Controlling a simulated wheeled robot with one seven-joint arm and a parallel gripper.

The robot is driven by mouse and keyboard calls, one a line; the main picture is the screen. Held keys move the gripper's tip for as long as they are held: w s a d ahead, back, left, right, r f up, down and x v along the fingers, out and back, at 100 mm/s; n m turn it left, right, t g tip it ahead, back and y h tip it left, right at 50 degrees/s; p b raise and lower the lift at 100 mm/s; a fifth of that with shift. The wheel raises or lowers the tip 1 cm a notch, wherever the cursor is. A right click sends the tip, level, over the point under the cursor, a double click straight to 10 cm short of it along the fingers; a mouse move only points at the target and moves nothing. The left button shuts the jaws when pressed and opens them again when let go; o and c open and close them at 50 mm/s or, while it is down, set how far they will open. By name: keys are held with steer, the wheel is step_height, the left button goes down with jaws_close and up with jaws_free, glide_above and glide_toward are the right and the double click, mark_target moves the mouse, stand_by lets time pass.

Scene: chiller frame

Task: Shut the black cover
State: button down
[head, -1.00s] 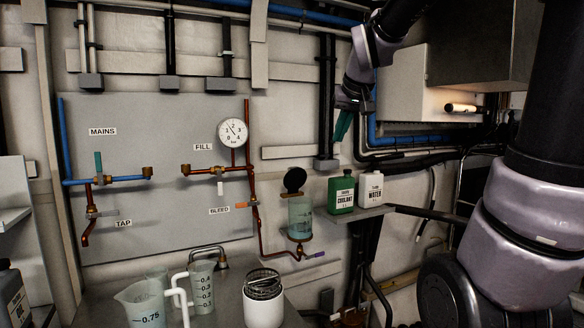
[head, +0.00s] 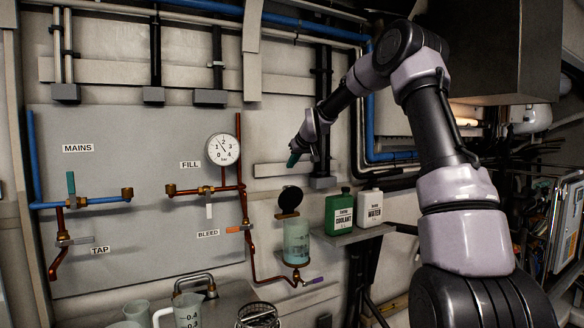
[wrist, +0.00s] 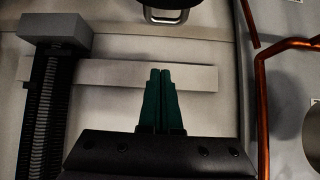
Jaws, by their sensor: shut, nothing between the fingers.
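The black cover (head: 290,198) is a round disc standing open, tilted up at the back of the clear reservoir (head: 297,240) with pale green liquid. My gripper (head: 293,160) has green fingers. It is above the cover in the head view, apart from it, in front of the wall. In the wrist view my gripper (wrist: 160,72) shows its two fingers together and empty. A dark rounded part with a pale rim is cut off at the top edge there; I cannot tell whether it is the cover.
A green coolant bottle (head: 338,212) and a white water bottle (head: 369,208) stand on a shelf right of the reservoir. Copper pipes (head: 246,190) and a gauge (head: 223,149) are to its left. A jug (head: 187,312) and a wire-topped container (head: 258,316) are below.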

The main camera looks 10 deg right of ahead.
mark_target(288, 199)
steer(key=x, duration=0.7)
steer(key=shift+w+a+f, duration=0.1)
steer(key=shift+w+f, duration=0.1)
steer(key=shift+f, duration=0.15)
steer(key=shift+s+d+f, duration=0.15)
steer(key=shift+s+f, duration=0.1)
steer(key=shift+s, duration=0.35)
steer(key=shift+s+d+f, duration=0.2)
steer(key=shift+s+f, duration=0.1)
steer(key=shift+s, duration=0.3)
steer(key=shift+s+d+f, duration=0.15)
steer(key=shift+s+f, duration=0.1)
steer(key=shift+s, duration=0.35)
